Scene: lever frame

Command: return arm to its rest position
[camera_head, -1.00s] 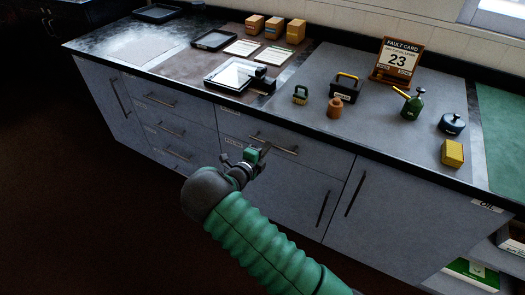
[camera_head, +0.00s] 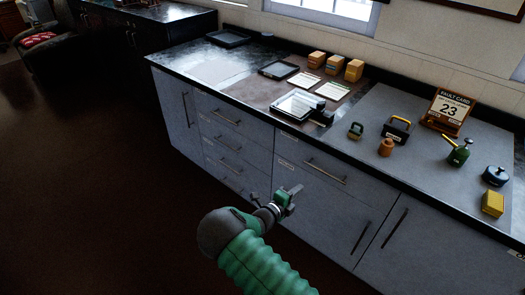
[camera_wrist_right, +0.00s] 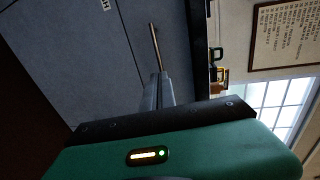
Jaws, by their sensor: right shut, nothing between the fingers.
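My right arm, in a ribbed green sleeve, comes in from the bottom of the head view. Its gripper (camera_head: 294,191) is in front of the grey cabinet doors, below the counter edge. The fingers are together and hold nothing. In the right wrist view the shut fingers (camera_wrist_right: 159,90) point toward the cabinet front, with a long drawer handle beyond them. My left gripper is not in view.
The counter (camera_head: 215,75) carries a framed tablet (camera_head: 296,103), yellow boxes (camera_head: 354,70), a fault card stand (camera_head: 447,110), a black toolbox (camera_head: 397,128), a green oil can (camera_head: 459,152) and a yellow block (camera_head: 493,204). Dark open floor (camera_head: 90,170) lies at left.

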